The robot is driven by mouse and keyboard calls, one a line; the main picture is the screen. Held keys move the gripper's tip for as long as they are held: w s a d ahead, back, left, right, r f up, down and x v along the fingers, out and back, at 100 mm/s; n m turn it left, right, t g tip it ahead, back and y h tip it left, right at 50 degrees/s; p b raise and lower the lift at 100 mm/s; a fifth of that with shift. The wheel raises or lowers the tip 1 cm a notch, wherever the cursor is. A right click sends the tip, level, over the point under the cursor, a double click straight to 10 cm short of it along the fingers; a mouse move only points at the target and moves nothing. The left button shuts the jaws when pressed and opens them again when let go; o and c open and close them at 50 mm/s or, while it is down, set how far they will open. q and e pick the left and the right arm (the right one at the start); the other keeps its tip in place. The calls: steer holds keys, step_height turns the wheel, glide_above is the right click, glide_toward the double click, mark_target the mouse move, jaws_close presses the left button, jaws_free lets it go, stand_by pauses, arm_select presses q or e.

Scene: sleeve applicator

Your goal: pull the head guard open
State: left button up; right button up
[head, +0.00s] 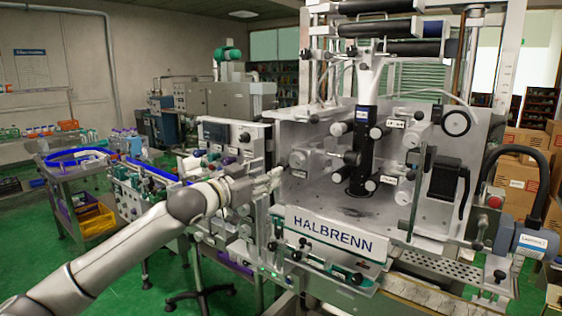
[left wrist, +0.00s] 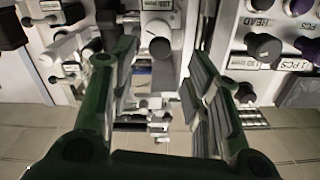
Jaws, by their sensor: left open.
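The sleeve applicator stands at the centre right of the head view, with a HALBRENN plate (head: 330,233) on its front. Its head area has a pale, see-through-looking panel (head: 290,135) around rollers and a black column (head: 362,150). I cannot tell for sure which part is the head guard or where its handle is. My left gripper (head: 272,181) is at the left edge of this head area, beside the control panel. In the left wrist view its dark green fingers (left wrist: 158,88) are apart.
A control panel (head: 225,140) with knobs stands left of the head. In the left wrist view, labelled knobs (left wrist: 263,47) lie close on the right. A grey motor (head: 525,240) with a black hose and cardboard boxes (head: 520,165) are at the right.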

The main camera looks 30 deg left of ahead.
arm_select(q)
steer(key=shift+w+d+p, duration=0.15)
steer(key=shift+w+p, duration=0.55)
steer(key=shift+w, duration=1)
steer(key=shift+w+d+p, duration=0.15)
steer(key=shift+w+p, duration=0.5)
steer(key=shift+w, duration=1)
arm_select(e)
steer(key=r, duration=0.1)
steer(key=d+r, duration=0.1)
steer(key=r, duration=0.1)
steer(key=shift+d+r, duration=0.1)
steer(key=shift+r, duration=0.05)
arm_select(q)
steer(key=c, duration=0.8)
jaws_close()
arm_select(e)
steer(key=shift+a, duration=0.25)
